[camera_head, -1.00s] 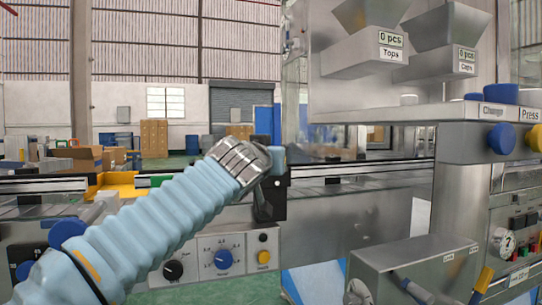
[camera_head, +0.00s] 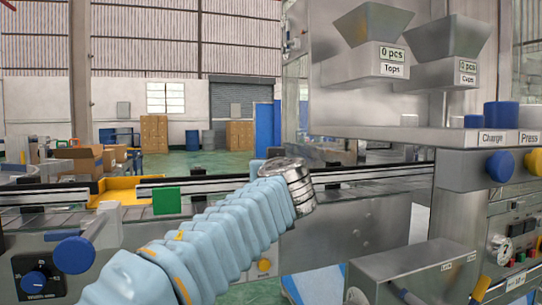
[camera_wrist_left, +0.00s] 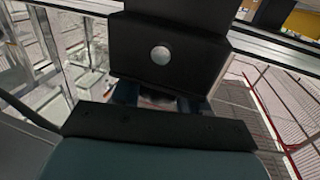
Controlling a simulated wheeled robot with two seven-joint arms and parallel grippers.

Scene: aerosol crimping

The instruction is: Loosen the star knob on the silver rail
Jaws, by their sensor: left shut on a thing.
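My left arm comes in from the left in the head view, and its silver wrist (camera_head: 290,185) is at the silver rail (camera_head: 370,173). The wrist hides the left gripper and the star knob there. In the left wrist view a black block (camera_wrist_left: 165,55) with a round silver spot sits on the rail (camera_wrist_left: 275,50). The left gripper (camera_wrist_left: 160,98) is just below this block, with its bluish fingers close together on what appears to be the star knob. The knob is mostly hidden between the fingers and behind the dark gripper body. My right gripper is not in view.
A green block (camera_head: 167,200) stands by the rail to the left. Blue knobs (camera_head: 75,255) stick out at the near left. A grey box (camera_head: 415,268) and the machine column with hoppers (camera_head: 375,25) stand at the right.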

